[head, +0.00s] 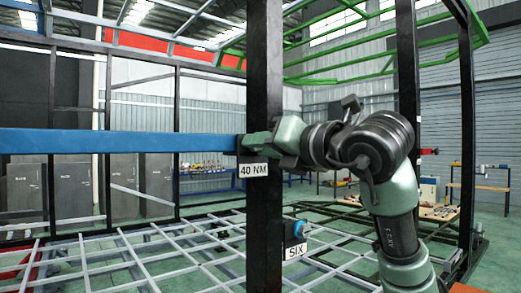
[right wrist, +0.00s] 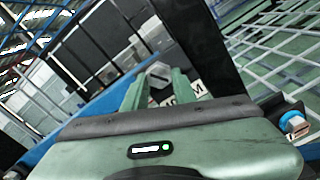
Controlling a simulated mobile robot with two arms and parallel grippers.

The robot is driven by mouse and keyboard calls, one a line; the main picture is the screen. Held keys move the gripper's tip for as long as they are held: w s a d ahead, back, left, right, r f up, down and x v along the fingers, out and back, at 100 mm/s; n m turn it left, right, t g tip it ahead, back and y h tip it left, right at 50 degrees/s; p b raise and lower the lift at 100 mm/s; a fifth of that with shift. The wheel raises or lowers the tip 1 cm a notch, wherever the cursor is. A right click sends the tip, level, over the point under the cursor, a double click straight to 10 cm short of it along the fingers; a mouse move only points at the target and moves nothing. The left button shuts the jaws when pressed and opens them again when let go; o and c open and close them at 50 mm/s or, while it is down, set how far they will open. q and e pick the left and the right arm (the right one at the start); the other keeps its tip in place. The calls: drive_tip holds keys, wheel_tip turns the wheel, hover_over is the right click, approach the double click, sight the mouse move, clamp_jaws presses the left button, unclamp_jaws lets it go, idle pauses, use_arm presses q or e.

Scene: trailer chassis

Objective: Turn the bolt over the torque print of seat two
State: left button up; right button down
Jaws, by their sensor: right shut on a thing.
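My right gripper (head: 262,142) is at the dark upright post (head: 264,60), just above the white print (head: 254,170) that reads 40 NM. In the right wrist view its two green fingers (right wrist: 160,84) are shut on a grey bolt head (right wrist: 158,69). The print also shows partly in the right wrist view (right wrist: 182,92), beside and behind a finger. The bolt itself is hidden by the gripper in the head view. No seat number is readable beside this print. My left gripper is not in view.
A blue beam (head: 120,141) meets the post from the left at the gripper's height. Lower right on the post is a blue-and-black piece (head: 294,229) above a label reading SIX (head: 294,252). A grey lattice frame (head: 130,262) spreads low. Benches with tools stand behind.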

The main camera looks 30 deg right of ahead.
drive_tip(key=shift+m, duration=0.3)
idle(0.4)
drive_tip(key=c, duration=1.2)
unclamp_jaws()
drive_tip(key=shift+o, duration=0.4)
drive_tip(key=shift+s, duration=0.25)
drive_tip(key=shift+d+r, duration=0.1)
drive_tip(key=s+b, duration=0.1)
drive_tip(key=s, duration=0.7)
drive_tip(key=shift+d, duration=0.3)
